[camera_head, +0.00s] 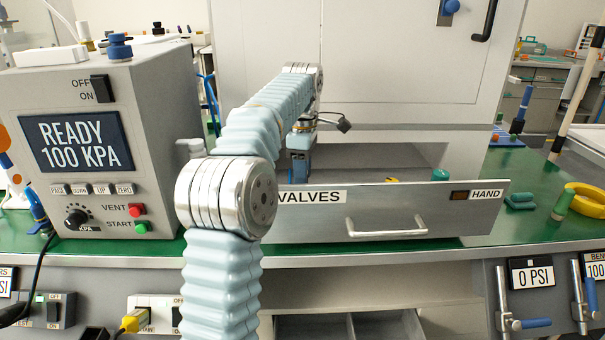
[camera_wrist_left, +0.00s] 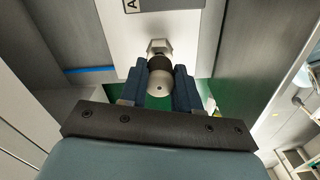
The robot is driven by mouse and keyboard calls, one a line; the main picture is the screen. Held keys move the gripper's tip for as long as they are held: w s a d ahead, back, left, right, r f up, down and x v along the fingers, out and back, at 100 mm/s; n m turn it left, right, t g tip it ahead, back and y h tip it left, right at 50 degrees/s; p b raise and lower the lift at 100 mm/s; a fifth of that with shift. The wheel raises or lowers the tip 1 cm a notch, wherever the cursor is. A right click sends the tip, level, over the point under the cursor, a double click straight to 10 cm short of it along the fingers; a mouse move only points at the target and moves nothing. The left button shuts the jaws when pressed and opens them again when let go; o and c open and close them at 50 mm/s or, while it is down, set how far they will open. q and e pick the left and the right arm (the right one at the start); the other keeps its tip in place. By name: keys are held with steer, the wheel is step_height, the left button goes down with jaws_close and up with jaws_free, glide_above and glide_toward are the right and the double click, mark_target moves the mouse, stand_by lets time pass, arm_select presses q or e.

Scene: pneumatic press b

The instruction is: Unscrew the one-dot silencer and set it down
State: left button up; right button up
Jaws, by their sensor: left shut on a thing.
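In the left wrist view the silencer (camera_wrist_left: 159,84), a small grey rounded piece with a dark band and one dark dot on its end, sits between the two blue fingers of my left gripper (camera_wrist_left: 161,92). The gripper is shut on it. A metal hex fitting (camera_wrist_left: 158,46) lies right behind it, in line, against a pale block (camera_wrist_left: 185,28) marked "A". I cannot tell whether the threads are still engaged. In the head view my left gripper (camera_head: 299,168) points down behind the drawer front, partly hidden by my arm; the silencer is hidden there. My right gripper is not in view.
The open drawer marked VALVES (camera_head: 305,224) has a bar handle and a small yellow item (camera_head: 392,180) inside. The control box (camera_head: 122,140) reading READY 100 KPA stands at left. Green bench top (camera_head: 530,175) at right holds a yellow ring (camera_head: 587,200) and green pieces (camera_head: 520,200).

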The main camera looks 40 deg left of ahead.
arm_select(q)
steer(key=shift+r, duration=1.5)
